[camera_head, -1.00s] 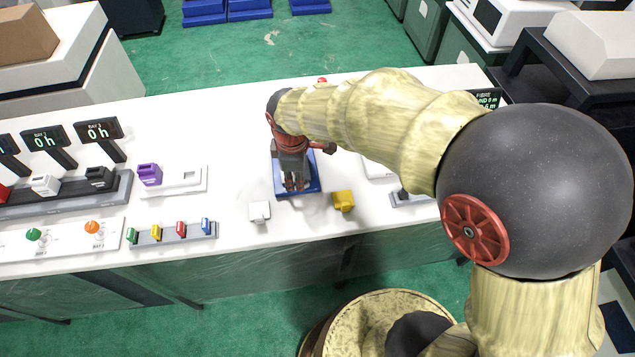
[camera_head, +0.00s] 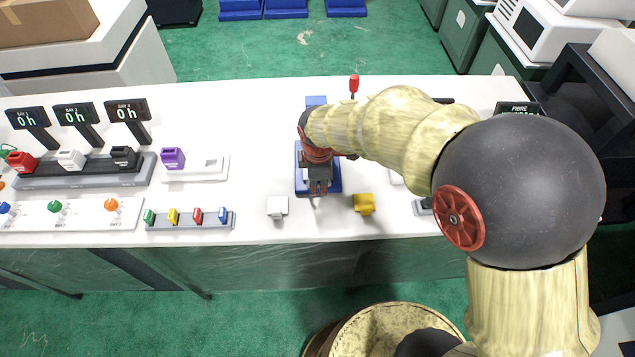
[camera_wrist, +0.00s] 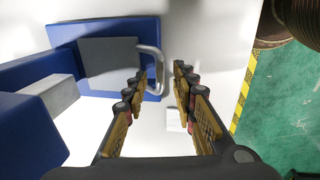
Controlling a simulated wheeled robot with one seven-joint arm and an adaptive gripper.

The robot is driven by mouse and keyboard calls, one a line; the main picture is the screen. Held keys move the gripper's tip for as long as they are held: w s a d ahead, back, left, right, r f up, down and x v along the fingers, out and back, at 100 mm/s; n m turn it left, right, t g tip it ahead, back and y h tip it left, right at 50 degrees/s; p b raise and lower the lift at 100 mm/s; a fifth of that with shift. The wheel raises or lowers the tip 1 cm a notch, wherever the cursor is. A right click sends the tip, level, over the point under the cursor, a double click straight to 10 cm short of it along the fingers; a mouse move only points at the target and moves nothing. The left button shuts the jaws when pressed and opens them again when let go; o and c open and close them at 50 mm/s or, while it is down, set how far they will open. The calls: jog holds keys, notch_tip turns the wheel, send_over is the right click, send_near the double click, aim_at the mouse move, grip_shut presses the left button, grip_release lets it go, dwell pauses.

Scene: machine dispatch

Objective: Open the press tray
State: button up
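The press (camera_head: 333,180) is a blue unit on the white bench, partly hidden by my arm and gripper in the head view. In the wrist view its blue tray (camera_wrist: 72,32) carries a grey plate (camera_wrist: 105,62). A silver bar handle (camera_wrist: 158,68) sticks out on the tray's right side. My gripper (camera_wrist: 158,76) is open, with its two fingers spread apart and the handle showing near the gap between the fingertips. I cannot tell whether a finger touches the handle. In the head view my gripper (camera_head: 320,188) points down over the press's front part.
A white block (camera_head: 277,206) and a yellow block (camera_head: 364,204) stand near the bench's front edge, either side of the press. A red-topped lever (camera_head: 354,86) stands behind. A strip of small coloured pieces (camera_head: 190,220) and a purple block (camera_head: 172,157) lie to the left.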

jog(key=c, duration=0.3)
grip_shut()
dwell(0.7)
